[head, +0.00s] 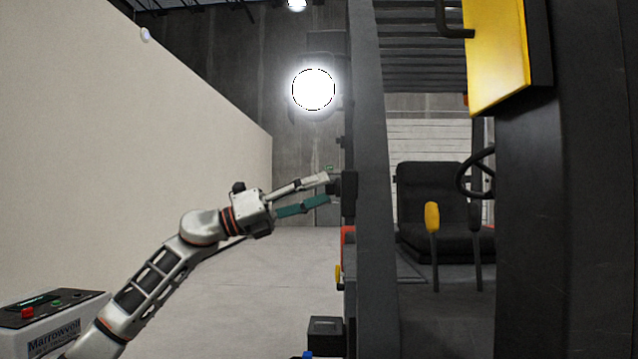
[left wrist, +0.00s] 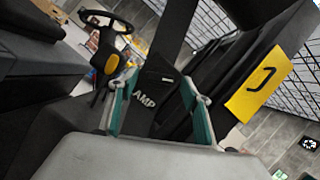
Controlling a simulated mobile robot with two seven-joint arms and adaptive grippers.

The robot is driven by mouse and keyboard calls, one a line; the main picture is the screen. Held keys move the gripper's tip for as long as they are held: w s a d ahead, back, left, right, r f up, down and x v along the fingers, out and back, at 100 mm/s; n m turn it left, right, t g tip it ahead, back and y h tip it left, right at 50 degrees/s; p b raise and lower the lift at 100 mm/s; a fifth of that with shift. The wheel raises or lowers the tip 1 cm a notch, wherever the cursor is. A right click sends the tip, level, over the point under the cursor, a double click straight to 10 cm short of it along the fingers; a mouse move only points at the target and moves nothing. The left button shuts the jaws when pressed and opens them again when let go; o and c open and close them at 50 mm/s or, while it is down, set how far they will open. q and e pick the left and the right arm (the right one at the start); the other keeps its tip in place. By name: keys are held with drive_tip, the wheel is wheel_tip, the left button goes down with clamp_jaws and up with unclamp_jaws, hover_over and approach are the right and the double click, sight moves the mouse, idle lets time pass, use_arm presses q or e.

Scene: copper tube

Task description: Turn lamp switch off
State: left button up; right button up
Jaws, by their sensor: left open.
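The round lamp (head: 313,90) glows bright white high in the head view, beside the dark vehicle pillar. A small dark box (head: 349,186) sticks out from the pillar below the lamp. My left gripper (head: 326,189) is open, its fingertips close to this box; I cannot tell whether they touch it. In the left wrist view, a dark panel (left wrist: 160,108) with the letters "AMP" lies between the spread green-padded fingers. A small light mark sits above the letters. The switch position cannot be made out. My right gripper is not in view.
The vehicle's dark pillar (head: 375,150) stands right of the gripper. A yellow panel (head: 497,50) hangs upper right. A pale wall (head: 150,130) stands left; the floor between is clear.

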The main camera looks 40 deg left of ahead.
use_arm(q)
drive_tip(key=shift+w+d+r, duration=0.15)
drive_tip(key=shift+w+d, duration=0.25)
drive_tip(key=shift+w, duration=0.15)
drive_tip(key=c, duration=1.1)
drive_tip(key=shift+c, duration=0.2)
